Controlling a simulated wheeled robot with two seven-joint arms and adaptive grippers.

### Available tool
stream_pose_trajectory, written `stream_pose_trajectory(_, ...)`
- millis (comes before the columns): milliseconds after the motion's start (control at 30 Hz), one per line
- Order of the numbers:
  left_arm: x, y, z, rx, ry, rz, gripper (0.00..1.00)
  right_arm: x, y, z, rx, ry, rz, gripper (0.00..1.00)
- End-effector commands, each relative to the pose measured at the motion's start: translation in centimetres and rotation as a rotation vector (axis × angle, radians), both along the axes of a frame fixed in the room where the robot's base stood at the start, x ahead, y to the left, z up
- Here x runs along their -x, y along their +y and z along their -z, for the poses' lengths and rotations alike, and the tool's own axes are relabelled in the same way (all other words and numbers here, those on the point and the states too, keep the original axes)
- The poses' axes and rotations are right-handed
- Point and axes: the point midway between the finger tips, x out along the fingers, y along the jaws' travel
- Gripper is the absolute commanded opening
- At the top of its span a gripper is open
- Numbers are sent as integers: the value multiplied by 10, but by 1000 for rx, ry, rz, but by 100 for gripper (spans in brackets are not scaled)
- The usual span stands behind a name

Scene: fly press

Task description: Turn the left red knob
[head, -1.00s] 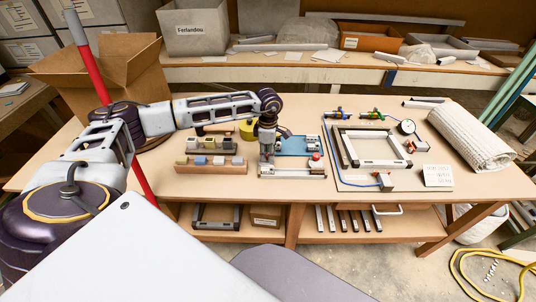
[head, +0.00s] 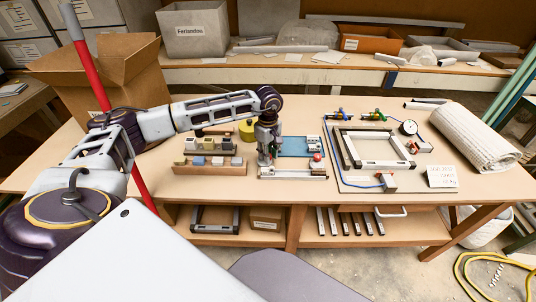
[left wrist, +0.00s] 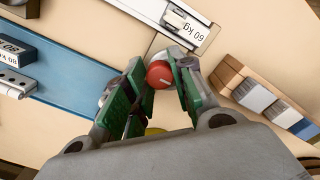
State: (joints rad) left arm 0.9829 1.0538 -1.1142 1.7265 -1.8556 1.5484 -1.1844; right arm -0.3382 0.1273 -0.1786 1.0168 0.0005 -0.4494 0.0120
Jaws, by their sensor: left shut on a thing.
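In the left wrist view the left red knob (left wrist: 160,74) shows its round red face between the green-padded fingers of my left gripper (left wrist: 158,82). The fingers sit on both sides of it and are shut on it. In the head view my left gripper (head: 265,160) points down at the left end of a pale rail (head: 295,175), and it hides this knob. A second red knob (head: 317,157) stands free at the rail's right end. My right gripper is not in view.
A wooden rack of blocks (head: 210,168) stands just left of my gripper. A blue plate (head: 298,147) lies behind the rail. A metal frame (head: 375,149), a dial gauge (head: 409,128) and a white card (head: 441,176) lie to the right. A red pole (head: 88,70) stands at left.

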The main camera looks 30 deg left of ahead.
Motion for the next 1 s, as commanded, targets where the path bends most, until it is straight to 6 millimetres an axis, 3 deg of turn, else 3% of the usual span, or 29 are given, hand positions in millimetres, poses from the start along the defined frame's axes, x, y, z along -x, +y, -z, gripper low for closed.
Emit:
stream_pose_trajectory(533, -1, 1, -1, 0, -3, 27, 1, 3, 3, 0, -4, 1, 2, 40)
stream_pose_trajectory(567, -1, 1, -1, 0, -3, 26, 28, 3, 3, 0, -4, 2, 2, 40)
stream_pose_trajectory(600, -1, 1, -1, 0, -3, 26, 34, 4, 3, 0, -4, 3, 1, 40)
stream_pose_trajectory(1000, 0, 0, -2, 0, -1, 26, 35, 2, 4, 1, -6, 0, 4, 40)
